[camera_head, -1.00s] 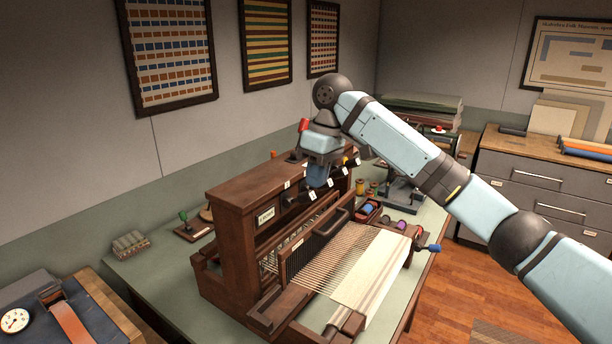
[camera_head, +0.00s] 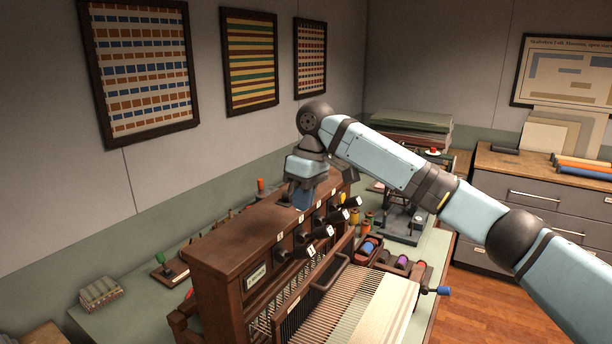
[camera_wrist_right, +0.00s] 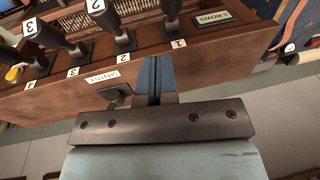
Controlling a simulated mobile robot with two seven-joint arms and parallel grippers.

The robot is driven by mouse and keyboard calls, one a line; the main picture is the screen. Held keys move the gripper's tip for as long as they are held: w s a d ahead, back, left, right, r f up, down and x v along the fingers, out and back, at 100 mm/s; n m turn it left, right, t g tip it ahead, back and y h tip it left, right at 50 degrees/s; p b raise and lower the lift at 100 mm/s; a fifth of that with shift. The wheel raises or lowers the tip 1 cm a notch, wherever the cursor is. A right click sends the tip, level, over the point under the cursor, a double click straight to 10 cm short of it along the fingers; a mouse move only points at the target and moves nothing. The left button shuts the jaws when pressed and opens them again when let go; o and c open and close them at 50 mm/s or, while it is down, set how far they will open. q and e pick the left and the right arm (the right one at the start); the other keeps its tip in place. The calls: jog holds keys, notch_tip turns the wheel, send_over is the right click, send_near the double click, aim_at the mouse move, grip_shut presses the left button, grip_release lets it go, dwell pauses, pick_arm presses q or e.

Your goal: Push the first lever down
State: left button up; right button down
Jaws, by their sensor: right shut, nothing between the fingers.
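The wooden loom (camera_head: 225,243) stands on the green table. Several dark levers stick out from its front rail, with white number tags. The first lever (camera_head: 297,251) is nearest the camera, by tag 1. In the right wrist view the first lever (camera_wrist_right: 172,10) stands just beyond the fingers, beside the 1 label. My right gripper (camera_head: 303,203) is shut and empty. It points down at the loom's top board, behind the lever row; its blue fingers (camera_wrist_right: 158,66) also show in the wrist view. I cannot tell whether they touch the wood. My left gripper is not in view.
The other levers (camera_head: 333,217) sit close together along the rail. Warp threads (camera_head: 345,315) stretch out in front. Thread spools (camera_head: 369,246) sit in a tray to the right. A small green-knobbed device (camera_head: 168,267) stands left of the loom.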

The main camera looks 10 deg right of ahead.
jog(key=p, duration=0.1)
send_over(295, 253)
jog(key=w+d, duration=0.2)
notch_tip(295, 253, down, 5)
jog(key=shift+s+d+f, duration=0.15)
jog(key=shift+s+f, duration=0.05)
jog(key=shift+f, duration=0.1)
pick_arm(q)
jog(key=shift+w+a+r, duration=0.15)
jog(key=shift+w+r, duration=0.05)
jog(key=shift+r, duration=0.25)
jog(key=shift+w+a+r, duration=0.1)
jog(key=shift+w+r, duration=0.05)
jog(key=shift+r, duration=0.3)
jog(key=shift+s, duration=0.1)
